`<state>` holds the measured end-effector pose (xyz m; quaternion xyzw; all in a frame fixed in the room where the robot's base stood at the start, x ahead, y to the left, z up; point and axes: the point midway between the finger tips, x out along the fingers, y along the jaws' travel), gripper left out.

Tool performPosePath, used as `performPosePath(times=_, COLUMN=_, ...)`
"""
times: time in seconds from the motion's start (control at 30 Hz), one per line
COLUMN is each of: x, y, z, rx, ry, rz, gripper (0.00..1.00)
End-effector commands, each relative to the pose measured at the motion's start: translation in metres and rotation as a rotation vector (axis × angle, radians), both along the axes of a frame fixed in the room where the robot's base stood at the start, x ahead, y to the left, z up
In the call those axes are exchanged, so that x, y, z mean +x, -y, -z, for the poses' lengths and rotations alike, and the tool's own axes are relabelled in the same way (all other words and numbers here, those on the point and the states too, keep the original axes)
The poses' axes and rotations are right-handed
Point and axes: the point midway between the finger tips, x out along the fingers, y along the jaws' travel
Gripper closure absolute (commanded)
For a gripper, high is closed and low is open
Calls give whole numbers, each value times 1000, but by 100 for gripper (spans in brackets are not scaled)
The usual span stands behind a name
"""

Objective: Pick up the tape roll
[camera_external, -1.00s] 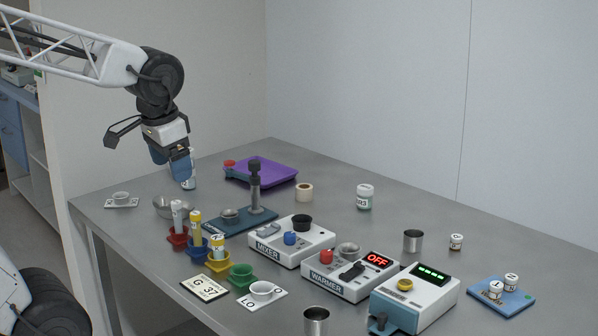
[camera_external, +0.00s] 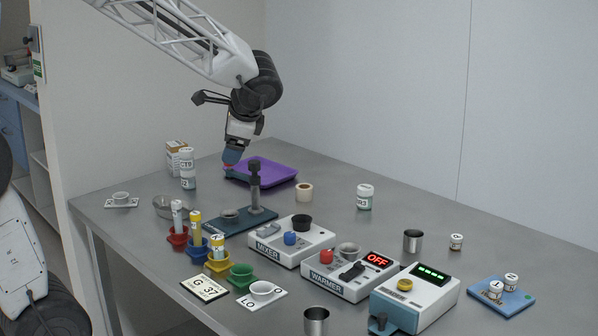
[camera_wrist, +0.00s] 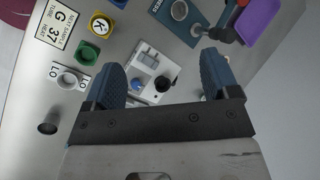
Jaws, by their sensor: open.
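The tape roll (camera_external: 304,192) is a small cream ring lying on the grey table, right of the purple tray in the external view.
A grey post on a blue base (camera_external: 255,190) stands between my gripper and the tape roll. The purple tray (camera_external: 275,172) is behind. The mixer (camera_external: 290,250) and warmer (camera_external: 350,285) are in front. A white jar (camera_external: 365,198) stands to the right, with bare table around it.

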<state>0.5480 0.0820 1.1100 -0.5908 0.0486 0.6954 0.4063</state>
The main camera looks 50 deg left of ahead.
Motion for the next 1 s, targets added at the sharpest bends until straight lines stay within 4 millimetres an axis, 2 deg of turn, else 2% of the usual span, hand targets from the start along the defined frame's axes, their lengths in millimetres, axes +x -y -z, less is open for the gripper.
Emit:
performPosePath(times=0.1, x=28, y=-7, z=11, rx=57, ry=-48, rz=62, gripper=19)
performPosePath(times=0.47, x=109, y=-28, z=46, rx=230, ry=-191, rz=253, gripper=19)
performPosePath(times=0.77, x=176, y=-42, z=87, rx=369, ry=-315, rz=413, gripper=19)
performPosePath(times=1.0, x=227, y=-50, z=125, rx=479, ry=-418, rz=543, gripper=19)
